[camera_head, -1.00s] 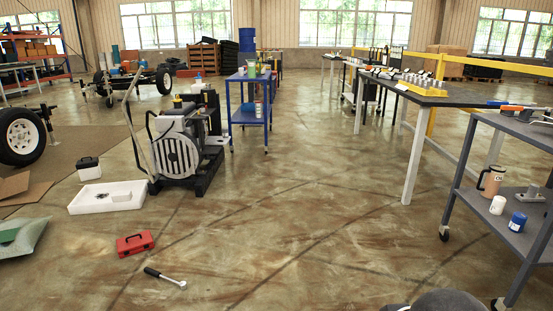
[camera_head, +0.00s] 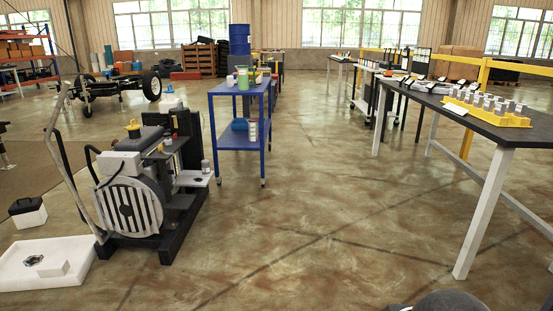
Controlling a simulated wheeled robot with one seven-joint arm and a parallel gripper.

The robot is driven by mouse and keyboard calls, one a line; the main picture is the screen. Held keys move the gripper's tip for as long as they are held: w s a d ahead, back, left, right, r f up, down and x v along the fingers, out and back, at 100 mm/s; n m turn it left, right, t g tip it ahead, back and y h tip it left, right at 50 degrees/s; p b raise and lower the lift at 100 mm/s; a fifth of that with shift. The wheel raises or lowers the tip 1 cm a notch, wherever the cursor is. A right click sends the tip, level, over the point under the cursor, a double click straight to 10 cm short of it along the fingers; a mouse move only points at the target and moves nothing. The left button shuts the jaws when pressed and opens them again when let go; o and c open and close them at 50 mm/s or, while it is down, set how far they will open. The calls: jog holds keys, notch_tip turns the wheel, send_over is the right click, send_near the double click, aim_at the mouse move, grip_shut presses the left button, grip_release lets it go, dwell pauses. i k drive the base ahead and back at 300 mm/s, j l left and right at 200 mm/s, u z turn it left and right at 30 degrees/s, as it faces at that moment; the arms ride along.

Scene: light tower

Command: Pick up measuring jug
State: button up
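No thing is clear enough to name as the measuring jug. A green container (camera_head: 243,78) stands on the top shelf of the blue cart (camera_head: 240,90) in the middle distance; it is too small to tell whether it is a jug. A yellowish item (camera_head: 256,77) stands close beside it. My gripper is not in view; only a dark rounded part of my own body shows at the bottom edge.
A machine with a striped grey front (camera_head: 130,205) stands at left, beside a white tray (camera_head: 45,262) on the floor. A long dark-topped table (camera_head: 480,118) with a yellow rack (camera_head: 492,110) is at right. The floor between is clear.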

aim_at(253, 136)
jog(key=i, duration=0.95)
jog(key=i+u, duration=0.1)
jog(key=i, duration=0.85)
jog(key=i+l, duration=0.15)
jog(key=i, duration=0.8)
jog(key=i+l, duration=0.1)
jog(key=i, duration=0.85)
jog(key=i+l+u, duration=0.1)
jog(key=i, duration=0.85)
jog(key=i+l+u, duration=0.2)
jog(key=i, duration=0.15)
jog(key=i+l+u, duration=0.2)
jog(key=i, duration=0.2)
jog(key=j, duration=0.1)
